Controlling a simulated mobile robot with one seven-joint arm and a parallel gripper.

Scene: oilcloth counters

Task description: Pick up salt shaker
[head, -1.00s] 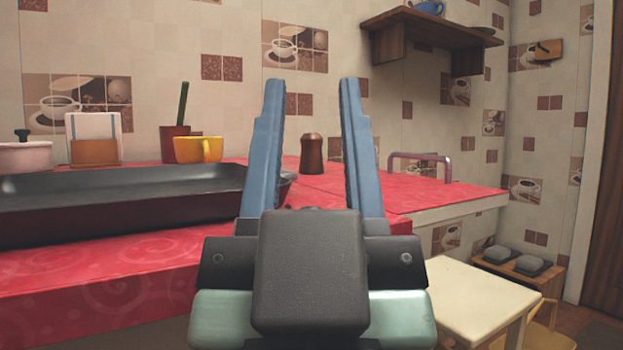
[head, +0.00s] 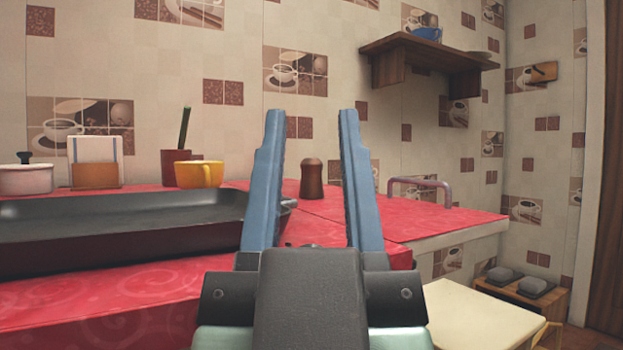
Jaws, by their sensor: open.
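The salt shaker is most likely the small brown wooden shaker (head: 311,179), standing upright on the red counter (head: 440,221). It shows between my two fingers in the picture, farther away than the fingertips. My gripper (head: 307,118) is open and empty, with its blue fingers apart and pointing forward and up. Nothing touches the shaker, and its whole body is in sight.
A large black tray (head: 120,232) lies on the counter to the left. Behind it stand a yellow cup (head: 199,174), a brown pot (head: 176,165), a napkin holder (head: 95,175) and a white pot (head: 27,180). A pale stool (head: 478,315) stands at the lower right.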

